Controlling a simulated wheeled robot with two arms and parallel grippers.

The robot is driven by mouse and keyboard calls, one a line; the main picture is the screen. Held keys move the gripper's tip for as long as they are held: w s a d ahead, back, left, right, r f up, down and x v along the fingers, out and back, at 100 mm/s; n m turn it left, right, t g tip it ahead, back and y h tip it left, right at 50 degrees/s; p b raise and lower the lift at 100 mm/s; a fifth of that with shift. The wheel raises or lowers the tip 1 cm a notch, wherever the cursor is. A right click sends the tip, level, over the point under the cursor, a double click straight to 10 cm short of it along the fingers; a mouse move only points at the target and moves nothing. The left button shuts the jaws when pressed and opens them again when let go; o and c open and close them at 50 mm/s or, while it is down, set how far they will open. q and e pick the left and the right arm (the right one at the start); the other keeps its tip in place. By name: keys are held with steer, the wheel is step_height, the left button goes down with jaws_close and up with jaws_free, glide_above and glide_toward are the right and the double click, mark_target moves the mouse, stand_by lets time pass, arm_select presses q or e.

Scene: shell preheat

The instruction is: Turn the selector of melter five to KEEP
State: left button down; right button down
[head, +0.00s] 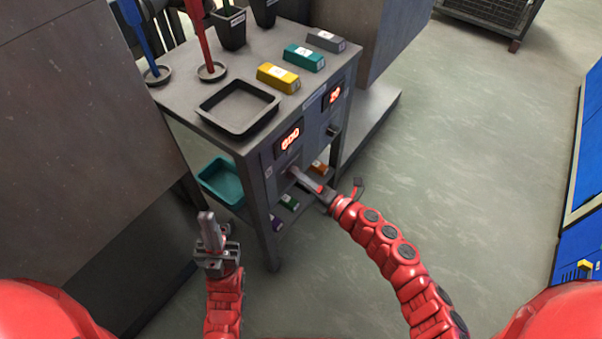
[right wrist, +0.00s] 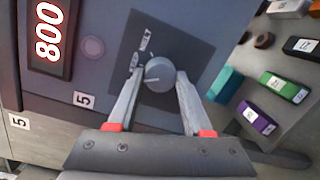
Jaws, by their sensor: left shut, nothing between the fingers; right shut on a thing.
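The panel of melter five (right wrist: 110,20) fills the left of the right wrist view, with a red display (right wrist: 48,38) that reads 800 and a white "5" label (right wrist: 84,99). Its round grey selector (right wrist: 158,73) sits on a dark square plate. Small white position marks stand by it, too small to read. My right gripper (right wrist: 160,80) is shut on the selector, one finger on each side. In the head view my right gripper (head: 298,175) reaches the front panel below the left display (head: 290,138). My left gripper (head: 208,216) is shut and empty, left of the bench.
On the bench top are a black tray (head: 240,84) and yellow (head: 278,77), teal (head: 304,57) and grey (head: 326,40) blocks. A second display (head: 333,95) is further right. A teal bin (head: 222,181) and small blocks lie on the lower shelf. The floor at right is clear.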

steer(key=m+p, duration=0.5)
steer(key=shift+d+g, duration=0.1)
steer(key=shift+g, duration=0.3)
stand_by(0.4)
steer(key=shift+c, duration=1.6)
jaws_free()
steer(key=v, duration=1.7)
steer(key=shift+d+p, duration=0.2)
steer(key=shift+p, duration=0.1)
